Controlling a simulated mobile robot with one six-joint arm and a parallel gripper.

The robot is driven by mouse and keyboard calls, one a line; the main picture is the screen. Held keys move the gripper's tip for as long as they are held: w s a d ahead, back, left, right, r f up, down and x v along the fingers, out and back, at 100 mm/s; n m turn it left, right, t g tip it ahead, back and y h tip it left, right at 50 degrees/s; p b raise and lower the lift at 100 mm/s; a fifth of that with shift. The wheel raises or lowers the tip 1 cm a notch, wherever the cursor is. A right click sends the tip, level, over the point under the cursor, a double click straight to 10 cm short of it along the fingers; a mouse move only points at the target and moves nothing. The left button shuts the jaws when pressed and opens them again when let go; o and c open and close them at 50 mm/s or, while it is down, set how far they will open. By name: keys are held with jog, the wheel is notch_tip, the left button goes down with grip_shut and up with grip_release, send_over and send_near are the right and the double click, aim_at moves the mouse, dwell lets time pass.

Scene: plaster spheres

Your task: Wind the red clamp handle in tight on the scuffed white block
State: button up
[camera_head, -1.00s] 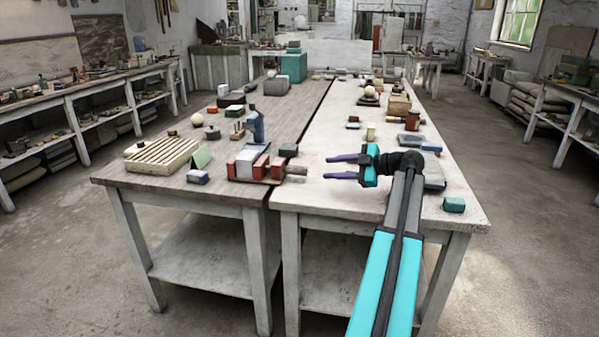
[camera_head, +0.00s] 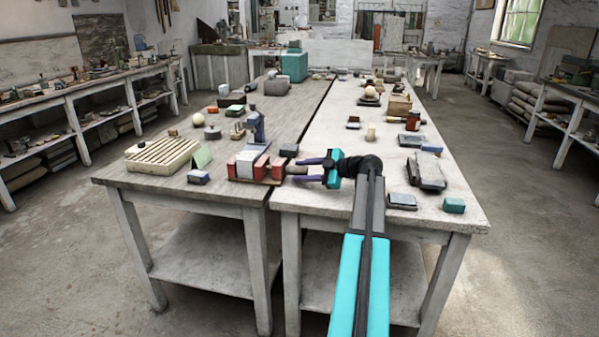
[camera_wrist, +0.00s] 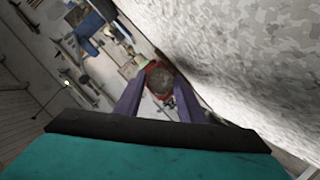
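The scuffed white block (camera_head: 246,161) sits in the red clamp (camera_head: 233,170) near the front of the left table, between red jaw parts. Whether the jaws touch it is too small to tell. The clamp's handle (camera_head: 292,170) sticks out to the right, with a dull, grey-brown end. My gripper (camera_head: 299,170) comes in from the right at handle height, its two purple fingers apart around or just short of that end. In the wrist view the round handle end (camera_wrist: 160,84), with red behind it, shows between the fingertips. Contact with the fingers cannot be told.
Grey slabs (camera_head: 428,172) and a teal block (camera_head: 454,205) lie at right.

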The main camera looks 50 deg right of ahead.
jog(key=shift+w+a+f, duration=0.15)
jog(key=shift+w+a, duration=0.05)
jog(key=shift+w, duration=0.35)
jog(key=shift+c, duration=0.4)
jog(key=c, duration=0.7)
jog(key=shift+o, duration=0.2)
jog(key=shift+a, duration=0.15)
jog(key=shift+c, duration=0.2)
jog(key=shift+f, duration=0.1)
jog(key=shift+m, duration=0.3)
